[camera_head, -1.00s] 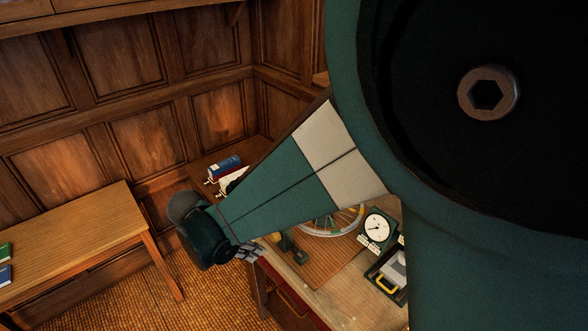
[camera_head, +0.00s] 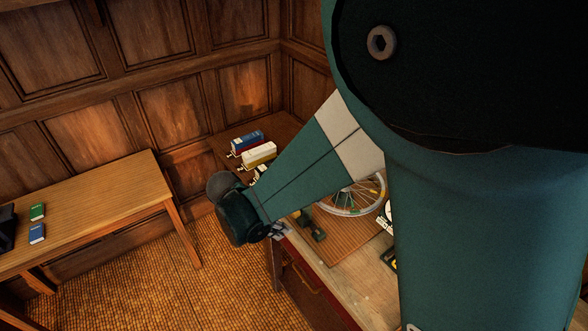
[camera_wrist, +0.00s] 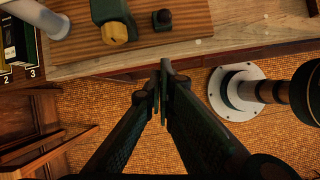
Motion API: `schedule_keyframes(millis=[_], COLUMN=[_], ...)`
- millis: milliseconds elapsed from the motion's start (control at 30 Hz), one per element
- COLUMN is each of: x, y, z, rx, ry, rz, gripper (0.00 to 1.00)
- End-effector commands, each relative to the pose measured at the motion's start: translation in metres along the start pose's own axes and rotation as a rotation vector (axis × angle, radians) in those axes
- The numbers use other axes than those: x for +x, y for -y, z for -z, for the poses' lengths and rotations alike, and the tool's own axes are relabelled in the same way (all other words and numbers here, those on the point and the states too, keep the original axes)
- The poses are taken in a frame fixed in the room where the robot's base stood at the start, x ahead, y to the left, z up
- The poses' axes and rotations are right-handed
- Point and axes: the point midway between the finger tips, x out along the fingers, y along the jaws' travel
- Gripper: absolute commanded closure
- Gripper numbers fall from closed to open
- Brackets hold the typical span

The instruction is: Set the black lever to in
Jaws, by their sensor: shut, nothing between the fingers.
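My gripper (camera_wrist: 165,68) is shut and empty in the wrist view. Its tips hang over the tiled floor, just off the near edge of the drafting table. In the head view my gripper (camera_head: 281,231) shows beside the table's left edge, partly behind my wrist. On the wooden board (camera_wrist: 75,42) are a dark green block with a yellow end (camera_wrist: 116,28) and a small black knob (camera_wrist: 162,18). The green piece (camera_head: 309,224) also shows in the head view. I cannot tell whether the black knob is the black lever; no "in" marking is legible.
A spoked wheel (camera_head: 352,210) lies on the board, with a partly hidden white dial (camera_head: 388,212) beyond. A side table (camera_head: 100,205) holds small green and blue items. My arm hides much of the drafting table.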

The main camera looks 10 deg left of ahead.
Motion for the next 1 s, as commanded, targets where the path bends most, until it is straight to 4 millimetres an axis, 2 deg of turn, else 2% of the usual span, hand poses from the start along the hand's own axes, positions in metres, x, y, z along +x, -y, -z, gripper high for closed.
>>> schedule_keyframes(millis=[400, 700, 1000], x=[0.05, 0.057, 0.059], y=[0.0, 0.0, 0.0], z=[0.0, -0.03, -0.039], rx=[0.001, 0.001, 0.0], ry=[0.0, 0.0, 0.0], rz=[0.001, 0.001, 0.0], gripper=[1.0, 1.0, 1.0])
